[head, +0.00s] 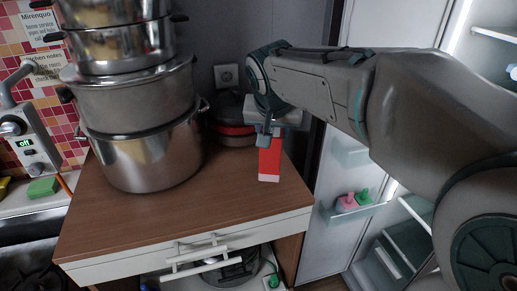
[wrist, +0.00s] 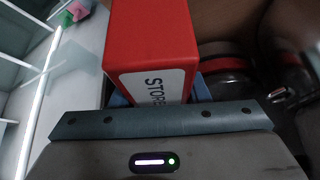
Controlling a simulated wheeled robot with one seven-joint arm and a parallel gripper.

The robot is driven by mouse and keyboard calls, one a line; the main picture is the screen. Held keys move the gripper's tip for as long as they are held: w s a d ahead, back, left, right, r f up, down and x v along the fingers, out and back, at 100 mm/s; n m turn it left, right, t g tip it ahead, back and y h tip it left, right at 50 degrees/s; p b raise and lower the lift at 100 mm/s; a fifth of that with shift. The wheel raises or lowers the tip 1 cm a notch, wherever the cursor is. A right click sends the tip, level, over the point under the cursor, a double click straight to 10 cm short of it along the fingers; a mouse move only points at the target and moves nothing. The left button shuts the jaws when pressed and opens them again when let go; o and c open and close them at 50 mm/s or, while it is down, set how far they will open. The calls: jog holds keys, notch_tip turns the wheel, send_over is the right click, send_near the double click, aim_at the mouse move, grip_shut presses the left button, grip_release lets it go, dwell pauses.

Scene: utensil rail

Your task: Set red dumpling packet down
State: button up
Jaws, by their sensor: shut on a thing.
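The red dumpling packet (head: 269,160) is a tall red box with a pale lower end, seen in the head view over the right part of the wooden counter top (head: 232,187). My gripper (head: 268,138) is shut on its upper part. The packet looks upright. I cannot tell whether its lower end touches the counter top.
Stacked steel pots (head: 145,150) stand on the counter's left. A dark pan with a red band (head: 235,130) sits behind the packet. An open fridge (head: 365,180) with door shelves is at right; one shelf holds pink and green items (head: 354,200). Counter in front of the packet is clear.

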jog(key=shift+a+f+p, duration=0.2)
jog(key=shift+a+f, duration=0.35)
jog(key=shift+f, duration=0.45)
jog(key=shift+a+f+p, duration=0.2)
jog(key=shift+a+f, duration=0.3)
jog(key=shift+f, duration=0.45)
jog(key=shift+a+f+p, duration=0.2)
jog(key=shift+a+f, duration=0.35)
jog(key=shift+f, duration=0.45)
jog(key=o, duration=1.2)
jog(key=shift+s+f, duration=0.1)
jog(key=shift+f, duration=0.05)
jog(key=b+v, duration=0.2)
jog(key=v, duration=1)
